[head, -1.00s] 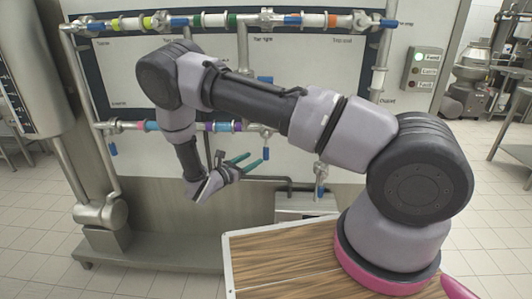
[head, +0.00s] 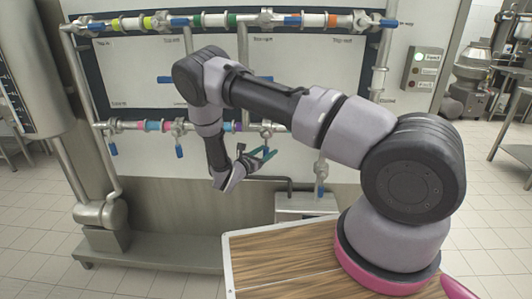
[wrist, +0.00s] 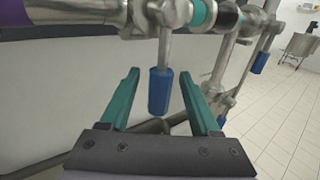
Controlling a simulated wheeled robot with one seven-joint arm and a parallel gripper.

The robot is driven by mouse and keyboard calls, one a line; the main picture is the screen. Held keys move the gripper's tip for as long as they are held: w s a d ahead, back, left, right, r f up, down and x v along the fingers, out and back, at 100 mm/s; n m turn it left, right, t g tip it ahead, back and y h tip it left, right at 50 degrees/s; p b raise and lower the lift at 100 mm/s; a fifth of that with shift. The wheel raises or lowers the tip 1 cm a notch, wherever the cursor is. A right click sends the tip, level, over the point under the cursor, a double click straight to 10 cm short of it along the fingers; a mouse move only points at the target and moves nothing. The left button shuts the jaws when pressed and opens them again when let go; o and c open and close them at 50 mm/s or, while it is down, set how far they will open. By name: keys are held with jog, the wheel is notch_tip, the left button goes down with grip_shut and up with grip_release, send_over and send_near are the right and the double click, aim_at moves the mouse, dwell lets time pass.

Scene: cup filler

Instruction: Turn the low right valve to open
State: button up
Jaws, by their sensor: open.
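The low right valve (head: 266,129) sits on the lower pipe in the head view. Its blue handle hangs straight down, mostly hidden there by my gripper. In the wrist view the blue handle (wrist: 160,90) hangs below the metal valve body (wrist: 166,15). My gripper (head: 268,153) is open, with teal fingers, just below that valve. In the wrist view my gripper (wrist: 160,78) has one finger on each side of the handle, with gaps showing on both sides. I cannot tell how deep the handle sits between the fingers.
Other blue handles hang from the lower pipe at left (head: 113,149) and middle (head: 179,151). Another hangs lower, to the right (head: 320,190). The upper pipe (head: 212,20) carries valves with sideways handles.

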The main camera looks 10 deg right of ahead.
grip_shut()
dwell(1.4)
